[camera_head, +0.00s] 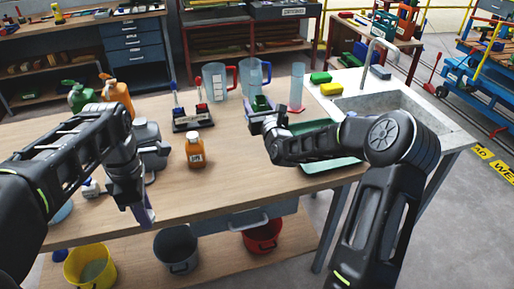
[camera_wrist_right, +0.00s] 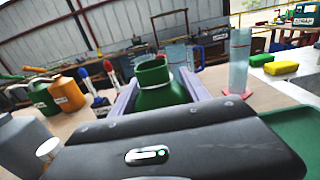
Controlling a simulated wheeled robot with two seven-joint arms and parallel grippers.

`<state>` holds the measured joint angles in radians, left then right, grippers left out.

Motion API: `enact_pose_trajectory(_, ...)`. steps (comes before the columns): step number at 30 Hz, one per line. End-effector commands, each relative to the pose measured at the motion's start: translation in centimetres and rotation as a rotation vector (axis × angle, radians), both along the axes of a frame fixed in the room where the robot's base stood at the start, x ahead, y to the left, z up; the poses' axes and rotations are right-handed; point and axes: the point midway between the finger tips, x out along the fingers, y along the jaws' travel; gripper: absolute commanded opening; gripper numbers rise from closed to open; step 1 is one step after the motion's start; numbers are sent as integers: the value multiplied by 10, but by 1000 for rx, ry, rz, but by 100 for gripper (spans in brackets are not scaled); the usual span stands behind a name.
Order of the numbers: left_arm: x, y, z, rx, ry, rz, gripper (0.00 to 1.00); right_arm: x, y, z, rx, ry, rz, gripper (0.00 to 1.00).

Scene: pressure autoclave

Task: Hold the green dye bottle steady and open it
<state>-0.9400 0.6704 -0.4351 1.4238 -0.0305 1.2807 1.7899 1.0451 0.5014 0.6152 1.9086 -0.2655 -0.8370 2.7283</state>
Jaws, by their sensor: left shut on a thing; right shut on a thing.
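The green dye bottle (camera_head: 261,102) is held upright above the right part of the wooden table. My right gripper (camera_head: 262,112) is shut on it. In the right wrist view the bottle (camera_wrist_right: 160,93) sits between the two purple fingers, and its neck looks open at the top, with no cap visible on it. My left gripper (camera_head: 148,214) is low over the table's front edge at the left, well apart from the bottle. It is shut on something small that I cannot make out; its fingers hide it.
An orange bottle (camera_head: 195,152) stands mid-table. Behind it are a rack (camera_head: 192,118) with red and blue tops, jugs (camera_head: 214,82) and a clear cylinder (camera_head: 297,86). A green tray (camera_head: 335,166) and sink (camera_head: 407,100) lie right. Buckets (camera_head: 176,250) stand below the table.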

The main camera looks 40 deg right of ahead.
Motion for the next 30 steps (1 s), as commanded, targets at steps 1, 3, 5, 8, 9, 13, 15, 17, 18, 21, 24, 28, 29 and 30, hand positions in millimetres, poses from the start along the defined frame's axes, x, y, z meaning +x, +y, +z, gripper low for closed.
enact_pose_trajectory(1, 0, 0, 0, 0, 0, 0, 0, 0, 0, 1, -1, -2, 0, 0)
enact_pose_trajectory(3, 0, 0, 0, 0, 0, 0, 0, 0, 0, 1, -1, -2, 0, 0)
enact_pose_trajectory(5, 0, 0, 0, 0, 0, -1, 0, 0, 0, 1, -1, -2, 0, 0)
enact_pose_trajectory(8, 0, 0, 1, 0, 0, -1, 0, 0, 0, -5, 0, -1, 0, 0)
enact_pose_trajectory(9, 0, 0, 3, 0, 0, -1, 0, 0, 0, -10, 1, 0, 0, 0)
enact_pose_trajectory(13, 0, 0, 7, 0, 0, -1, 0, 1, 0, -33, 2, 0, 1, 0)
enact_pose_trajectory(15, 0, 0, 9, 0, 0, -1, 0, 1, 0, -44, 3, -1, 0, 0)
enact_pose_trajectory(17, 0, 0, 10, 0, 0, -1, 0, 1, 1, -51, 2, -2, 2, 0)
enact_pose_trajectory(18, 0, 1, 10, 0, 0, -1, 0, 1, 1, -55, 0, -2, 1, 0)
enact_pose_trajectory(21, 0, 1, 10, 0, 0, -1, 0, 1, 0, -57, -1, -4, 0, 0)
enact_pose_trajectory(24, 0, 0, 10, 0, 0, -1, 0, 0, 0, -57, -2, -3, 0, 0)
enact_pose_trajectory(28, 0, 1, 10, 0, 0, -1, 0, 0, 0, -58, -1, -3, 0, 0)
enact_pose_trajectory(29, 0, 0, 11, 0, 0, -1, 0, 0, 0, -60, -1, -2, 0, 0)
enact_pose_trajectory(30, 0, 0, 12, 0, 0, -1, 0, 0, 0, -64, 1, 0, 0, 0)
